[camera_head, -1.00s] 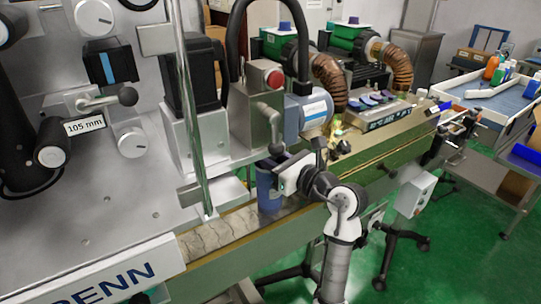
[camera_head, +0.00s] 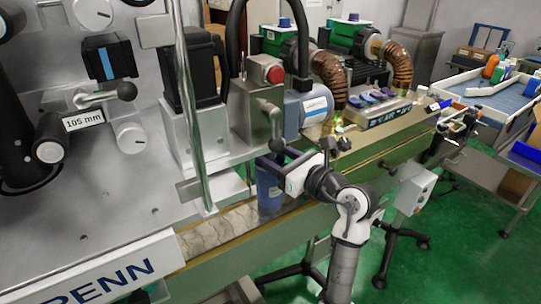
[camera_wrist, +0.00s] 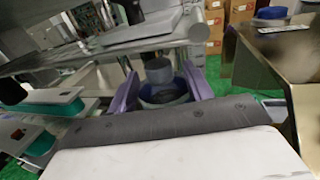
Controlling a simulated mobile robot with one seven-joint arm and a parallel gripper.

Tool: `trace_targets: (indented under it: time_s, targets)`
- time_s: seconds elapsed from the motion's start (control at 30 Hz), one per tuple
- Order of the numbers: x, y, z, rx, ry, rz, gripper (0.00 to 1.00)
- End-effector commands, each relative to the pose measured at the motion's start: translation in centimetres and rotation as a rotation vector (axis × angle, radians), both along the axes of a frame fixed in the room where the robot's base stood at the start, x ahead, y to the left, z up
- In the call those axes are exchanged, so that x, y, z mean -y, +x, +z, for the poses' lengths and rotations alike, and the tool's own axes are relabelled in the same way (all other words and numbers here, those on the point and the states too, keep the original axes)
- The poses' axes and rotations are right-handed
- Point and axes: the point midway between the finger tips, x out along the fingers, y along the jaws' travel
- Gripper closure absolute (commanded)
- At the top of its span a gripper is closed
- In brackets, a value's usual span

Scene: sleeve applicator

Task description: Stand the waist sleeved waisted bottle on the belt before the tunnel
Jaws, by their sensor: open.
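The dark blue waisted bottle (camera_head: 269,190) stands upright on the belt (camera_head: 222,227) in the head view, beside the upright metal rod. It also shows between the purple fingers in the wrist view (camera_wrist: 160,72); its lower part and sleeve are hard to make out. My gripper (camera_head: 283,160) is at the bottle's right side, with its fingers open and reaching along the bottle's upper part. In the wrist view my gripper (camera_wrist: 163,92) has a finger on each side of the bottle. I cannot tell which housing is the tunnel.
The sleeve machine's metal panel (camera_head: 90,215) and a motor housing (camera_head: 308,110) crowd the belt's far side. Brown hoses (camera_head: 395,68) rise farther along the line. Green floor (camera_head: 440,265) lies open on the near right. A cart (camera_head: 490,100) holds bottles.

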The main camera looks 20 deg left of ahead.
Motion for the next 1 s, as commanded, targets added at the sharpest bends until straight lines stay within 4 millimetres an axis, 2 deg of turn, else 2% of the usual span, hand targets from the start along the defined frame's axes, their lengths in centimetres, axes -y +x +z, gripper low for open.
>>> trace_targets:
  time_s: [0.2,0.4,0.6,1.0]
  targets:
    - [4.6,-2.0,-0.3,0.002,-0.001,-0.005,0.49]
    - [7.7,-3.5,-0.2,0.001,0.0,-0.005,0.49]
    - [9.0,-4.3,-0.1,0.001,-0.002,-0.001,0.49]
    - [9.1,-4.3,0.0,0.0,-0.001,0.0,0.49]
